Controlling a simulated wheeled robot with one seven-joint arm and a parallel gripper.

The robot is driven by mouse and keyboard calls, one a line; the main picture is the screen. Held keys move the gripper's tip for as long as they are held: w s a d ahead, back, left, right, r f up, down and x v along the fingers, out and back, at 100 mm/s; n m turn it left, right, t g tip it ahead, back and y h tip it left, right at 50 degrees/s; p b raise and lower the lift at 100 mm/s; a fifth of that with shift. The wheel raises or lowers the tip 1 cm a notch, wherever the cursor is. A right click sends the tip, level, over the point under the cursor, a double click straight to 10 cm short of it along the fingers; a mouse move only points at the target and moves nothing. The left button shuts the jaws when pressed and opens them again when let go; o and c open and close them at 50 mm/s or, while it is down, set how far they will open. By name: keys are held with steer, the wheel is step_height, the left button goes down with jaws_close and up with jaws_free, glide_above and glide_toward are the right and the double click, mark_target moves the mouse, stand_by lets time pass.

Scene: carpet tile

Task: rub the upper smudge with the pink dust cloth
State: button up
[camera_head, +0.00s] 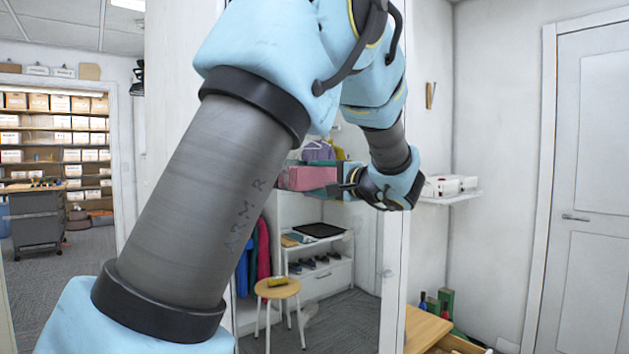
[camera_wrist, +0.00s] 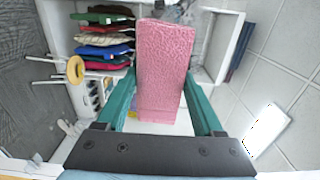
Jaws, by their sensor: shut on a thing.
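My gripper (camera_head: 335,180) is at the end of my raised arm, right of the middle in the head view, and points left. Its teal fingers are closed on the pink dust cloth (camera_head: 303,178), a thick folded block. In the wrist view the cloth (camera_wrist: 161,68) stands between the two fingers (camera_wrist: 164,105) and reaches beyond their tips. I cannot make out the upper smudge in either view; my arm and the cloth cover part of the scene. I cannot tell whether the cloth touches any surface.
Behind the gripper is a recess with a white shelf unit (camera_head: 346,275), hanging clothes and a round stool (camera_head: 277,288). A small wall shelf (camera_head: 452,198) with white boxes is to the right. A wooden table (camera_head: 427,328) stands low at right, near a closed white door (camera_head: 592,190).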

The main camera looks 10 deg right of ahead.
steer(key=shift+f+b, duration=0.1)
steer(key=shift+b, duration=0.35)
steer(key=shift+s+a+b, duration=0.35)
steer(key=shift+a+b, duration=0.35)
steer(key=shift+a, duration=0.05)
steer(key=shift+s+a+r+b, duration=1.25)
steer(key=shift+s+a+b, duration=1)
steer(key=shift+a, duration=2)
steer(key=shift+w+d+b, duration=0.2)
steer(key=shift+w+d, duration=0.7)
steer(key=shift+d, duration=0.75)
steer(key=shift+w+d+b, duration=0.2)
steer(key=shift+w+d, duration=0.65)
steer(key=shift+d, duration=0.85)
steer(key=shift+w+d+b, duration=0.2)
steer(key=shift+w+d, duration=0.7)
steer(key=shift+d, duration=0.75)
steer(key=shift+f, duration=0.1)
steer(key=shift+a+b, duration=0.1)
steer(key=shift+b, duration=0.45)
